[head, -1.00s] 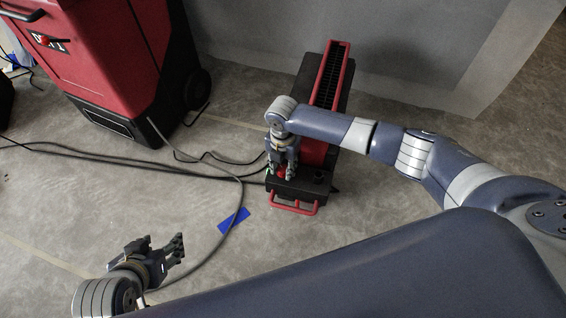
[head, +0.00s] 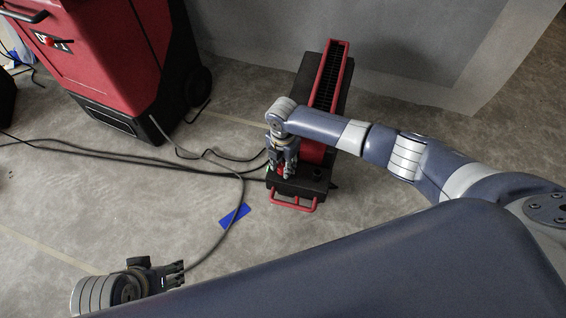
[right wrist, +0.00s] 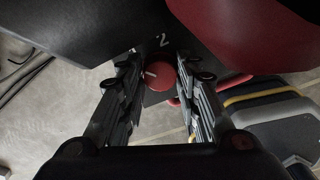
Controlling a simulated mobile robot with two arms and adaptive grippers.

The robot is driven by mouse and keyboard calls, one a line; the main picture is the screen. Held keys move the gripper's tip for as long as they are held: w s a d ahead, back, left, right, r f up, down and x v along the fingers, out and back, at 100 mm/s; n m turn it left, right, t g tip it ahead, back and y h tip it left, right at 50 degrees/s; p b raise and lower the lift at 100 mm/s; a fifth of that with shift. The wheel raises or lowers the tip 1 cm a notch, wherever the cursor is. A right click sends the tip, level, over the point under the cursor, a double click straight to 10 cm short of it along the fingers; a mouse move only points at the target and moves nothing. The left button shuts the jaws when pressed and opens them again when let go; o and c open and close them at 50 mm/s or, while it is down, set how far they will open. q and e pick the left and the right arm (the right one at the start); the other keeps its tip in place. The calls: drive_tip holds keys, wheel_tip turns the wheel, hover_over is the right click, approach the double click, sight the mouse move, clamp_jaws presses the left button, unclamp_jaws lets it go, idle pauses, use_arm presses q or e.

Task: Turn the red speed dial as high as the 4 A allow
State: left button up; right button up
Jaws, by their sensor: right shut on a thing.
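The red speed dial (right wrist: 155,75) sits on the dark panel of a red and black machine (head: 300,192). The right wrist view shows a white line on its face and a white "2" just above it. My right gripper (head: 283,171) points down onto the panel. Its two fingers are shut on the dial, one on each side, as the right wrist view shows (right wrist: 157,80). In the head view the fingers mostly hide the dial.
A large red and black wheeled unit (head: 105,50) stands at the upper left. Dark cables (head: 110,155) cross the floor to the machine. A red handle bar (head: 293,207) fronts the panel, and a black knob (head: 318,174) sits right of the dial. Blue tape (head: 235,216) lies on the floor.

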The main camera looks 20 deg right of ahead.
sight(283, 167)
drive_tip(key=o, duration=1.1)
drive_tip(key=shift+c, duration=0.2)
wheel_tip(283, 167, up, 12)
